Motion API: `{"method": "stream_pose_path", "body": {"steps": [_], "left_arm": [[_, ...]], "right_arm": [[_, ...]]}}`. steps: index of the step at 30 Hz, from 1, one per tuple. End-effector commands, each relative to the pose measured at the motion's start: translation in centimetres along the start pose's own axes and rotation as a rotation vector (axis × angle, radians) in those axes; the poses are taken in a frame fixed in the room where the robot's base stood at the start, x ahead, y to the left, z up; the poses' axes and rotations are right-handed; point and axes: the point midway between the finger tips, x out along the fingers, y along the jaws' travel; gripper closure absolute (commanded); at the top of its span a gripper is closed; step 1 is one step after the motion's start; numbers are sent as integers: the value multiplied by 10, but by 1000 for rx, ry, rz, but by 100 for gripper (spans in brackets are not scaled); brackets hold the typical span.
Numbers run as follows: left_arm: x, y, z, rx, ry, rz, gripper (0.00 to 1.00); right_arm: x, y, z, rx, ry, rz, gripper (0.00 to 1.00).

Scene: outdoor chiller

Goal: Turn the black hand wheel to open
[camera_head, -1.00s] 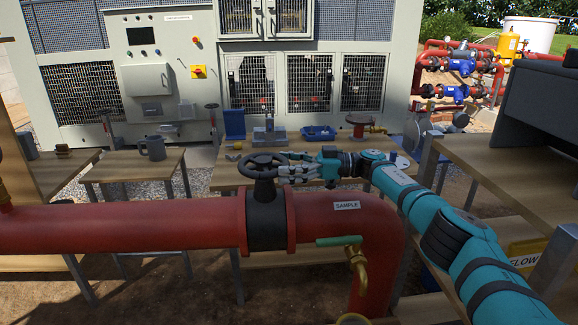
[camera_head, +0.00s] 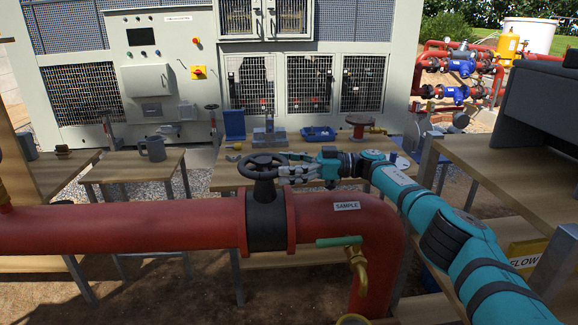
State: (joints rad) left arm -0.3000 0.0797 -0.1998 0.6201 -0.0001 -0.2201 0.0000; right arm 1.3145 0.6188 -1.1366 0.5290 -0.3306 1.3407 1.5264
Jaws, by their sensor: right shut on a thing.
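The black hand wheel (camera_head: 263,166) sits level on top of a black valve body (camera_head: 267,222) on the thick red pipe, in the middle of the head view. My right gripper (camera_head: 283,169) reaches in from the right on its teal arm. Its fingers are shut on the right side of the wheel's rim and partly cover it. The wheel's left side and front rim are uncovered. My left gripper does not show.
The red pipe (camera_head: 130,228) crosses the view and bends down at the right, with a green-handled brass tap (camera_head: 356,262) on it. A grey chiller cabinet stands at the back.

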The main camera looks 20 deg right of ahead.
Motion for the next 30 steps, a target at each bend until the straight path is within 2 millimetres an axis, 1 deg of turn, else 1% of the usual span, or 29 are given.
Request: {"method": "stream_pose_path", "body": {"steps": [1,13,14,17,26,29,30], "left_arm": [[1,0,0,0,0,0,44],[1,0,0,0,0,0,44],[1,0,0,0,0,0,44],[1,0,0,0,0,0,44],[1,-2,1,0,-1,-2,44],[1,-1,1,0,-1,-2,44],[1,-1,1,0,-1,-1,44]], "right_arm": [[8,-7,10,5,-18,-28,47],[8,-7,10,5,-18,-28,47],[8,-7,10,5,-18,-28,13],[8,-7,10,4,-18,-27,0],[3,-5,11,4,-19,-20,0],[-9,-4,10,5,-19,-16,0],[-16,-4,9,4,-17,-13,0]]}}
